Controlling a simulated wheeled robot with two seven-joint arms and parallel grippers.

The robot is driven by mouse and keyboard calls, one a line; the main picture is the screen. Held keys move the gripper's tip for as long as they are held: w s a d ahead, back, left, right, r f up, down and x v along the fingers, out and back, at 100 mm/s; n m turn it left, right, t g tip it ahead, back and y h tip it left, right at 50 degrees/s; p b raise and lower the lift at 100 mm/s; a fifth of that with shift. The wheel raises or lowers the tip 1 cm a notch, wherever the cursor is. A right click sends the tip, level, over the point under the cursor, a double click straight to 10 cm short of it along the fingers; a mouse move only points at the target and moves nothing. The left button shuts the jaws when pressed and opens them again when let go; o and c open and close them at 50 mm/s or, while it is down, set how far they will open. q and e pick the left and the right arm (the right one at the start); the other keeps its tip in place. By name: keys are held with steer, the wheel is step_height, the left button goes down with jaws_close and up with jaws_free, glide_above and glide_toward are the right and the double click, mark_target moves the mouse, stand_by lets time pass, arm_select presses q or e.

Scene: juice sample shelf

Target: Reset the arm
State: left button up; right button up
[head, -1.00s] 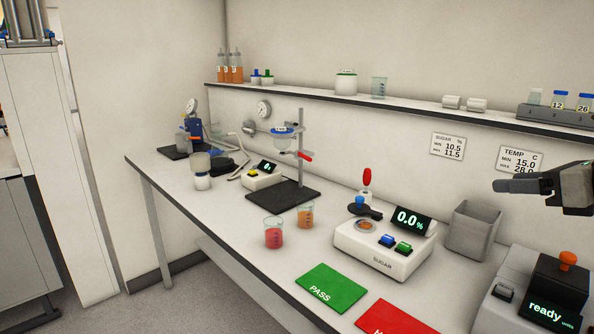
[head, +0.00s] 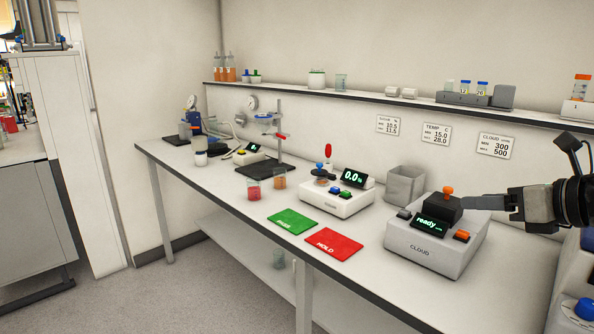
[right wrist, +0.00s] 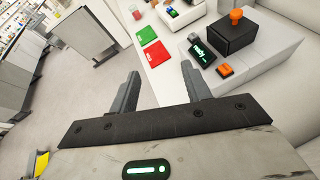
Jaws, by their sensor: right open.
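My right gripper (head: 484,202) is in the air at the right of the head view, in front of the wall and near the top of the cloud meter (head: 430,248). In the right wrist view its two fingers (right wrist: 158,90) are spread apart with nothing between them. The green PASS mat (right wrist: 147,36) and the red HOLD mat (right wrist: 156,54) lie on the bench beyond the fingertips. The cloud meter's black lid with an orange knob (right wrist: 236,16) shows at the upper right of that view. My left gripper is not in view.
The sugar meter (head: 338,199) reads 0.0 at mid bench. A red beaker (head: 253,190) and an orange beaker (head: 279,180) stand left of it. A grey bin (head: 405,186) stands behind the meters. A shelf (head: 350,101) runs along the wall.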

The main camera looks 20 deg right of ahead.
steer(key=a+f+m+g+y+b, duration=0.1)
steer(key=a+f+m+y+b, duration=0.3)
steer(key=a+f+m, duration=1.4)
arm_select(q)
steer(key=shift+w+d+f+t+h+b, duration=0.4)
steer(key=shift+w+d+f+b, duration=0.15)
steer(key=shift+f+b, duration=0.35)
arm_select(e)
steer(key=s+a+f+m+h, duration=0.1)
steer(key=s+a+f+m, duration=0.3)
steer(key=f, duration=0.3)
steer(key=s+a+f+m+g+h, duration=0.1)
steer(key=s+a+f+m, duration=0.3)
steer(key=f+m, duration=0.3)
steer(key=s+a+f+m+h, duration=0.2)
steer(key=s+a+f+m, duration=0.3)
steer(key=f, duration=0.4)
steer(key=shift+f+m+g, duration=0.25)
steer(key=shift+m+g, duration=0.05)
steer(key=shift+m, duration=0.2)
